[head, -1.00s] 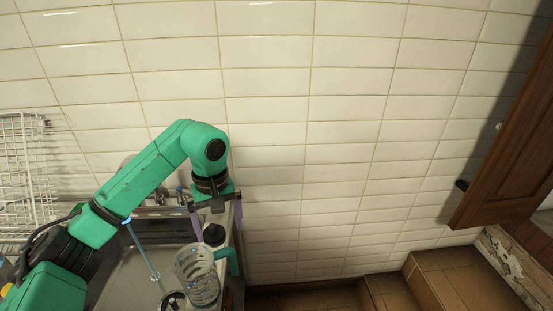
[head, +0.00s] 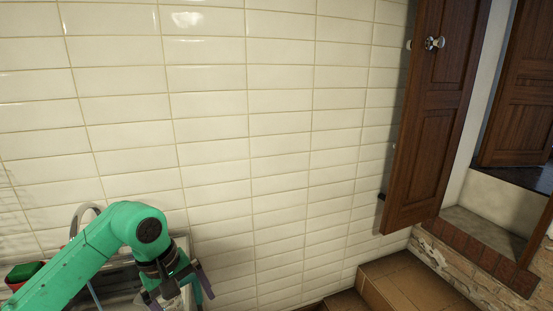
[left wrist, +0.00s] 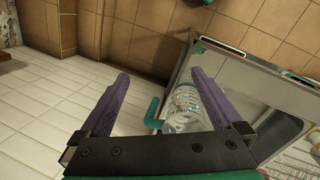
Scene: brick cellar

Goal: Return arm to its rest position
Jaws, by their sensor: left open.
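My left arm is green and comes in from the lower left of the head view. Its left gripper (head: 180,297) is at the bottom edge, with purple fingers pointing down by the counter's end. In the left wrist view the two fingers of the left gripper (left wrist: 160,76) stand wide apart with nothing between them. A clear ribbed jug (left wrist: 183,108) with a teal handle (left wrist: 152,112) shows beyond and beside the right-hand finger, partly hidden by it and the gripper body. My right gripper is in neither view.
A metal sink counter (left wrist: 232,72) lies right of the gripper in the wrist view. A curved tap (head: 78,213) and a green and red item (head: 24,271) are behind my arm. A white tiled wall (head: 250,130) backs everything. An open wooden door (head: 432,120) and brown steps (head: 400,285) are at right.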

